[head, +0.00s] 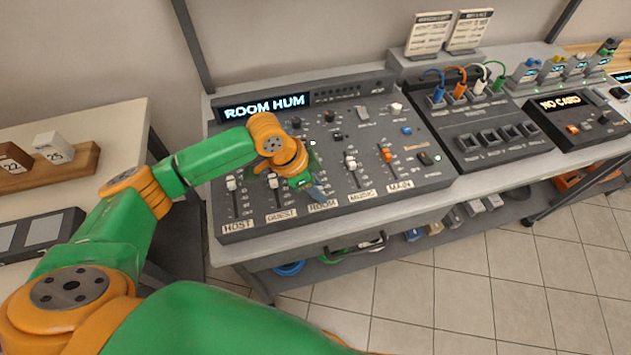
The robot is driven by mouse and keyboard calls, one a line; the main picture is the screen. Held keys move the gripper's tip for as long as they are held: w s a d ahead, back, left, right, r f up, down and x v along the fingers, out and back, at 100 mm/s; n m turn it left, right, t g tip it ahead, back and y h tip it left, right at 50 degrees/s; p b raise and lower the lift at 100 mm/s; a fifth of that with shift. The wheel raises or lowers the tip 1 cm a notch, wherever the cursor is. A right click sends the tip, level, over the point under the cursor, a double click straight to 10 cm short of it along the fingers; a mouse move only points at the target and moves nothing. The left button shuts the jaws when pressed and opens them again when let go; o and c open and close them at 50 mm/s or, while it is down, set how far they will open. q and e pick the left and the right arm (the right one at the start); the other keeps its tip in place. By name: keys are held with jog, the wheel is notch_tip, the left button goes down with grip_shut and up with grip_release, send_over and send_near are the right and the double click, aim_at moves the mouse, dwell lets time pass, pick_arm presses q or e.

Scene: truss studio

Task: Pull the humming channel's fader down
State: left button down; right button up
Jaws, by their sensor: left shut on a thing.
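The mixing console (430,181) stands on the desk, and its display (264,107) reads "ROOM HUM". Labelled faders run along its front: HOST (231,183), GUEST (273,181), ROOM, MUSIC (351,163) and an orange MAIN fader (386,155). My left gripper (312,193) reaches down onto the ROOM channel, just above the ROOM label (322,205). It is shut on the ROOM fader's cap, which the gripper hides. The HOST and GUEST caps sit high in their slots. My right gripper is not in view.
A black unit with colored cables (492,130) and a "NO CARD" box (573,117) stand right of the console. A side table with wooden calendar blocks (53,147) is at the left. Cables lie on the shelf below the desk.

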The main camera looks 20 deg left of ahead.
pick_arm(q)
jog(key=c, duration=0.9)
grip_release()
jog(key=shift+s+f, duration=0.1)
jog(key=o, duration=0.4)
jog(key=shift+d, duration=0.15)
jog(key=v, duration=0.7)
jog(key=shift+s, duration=0.1)
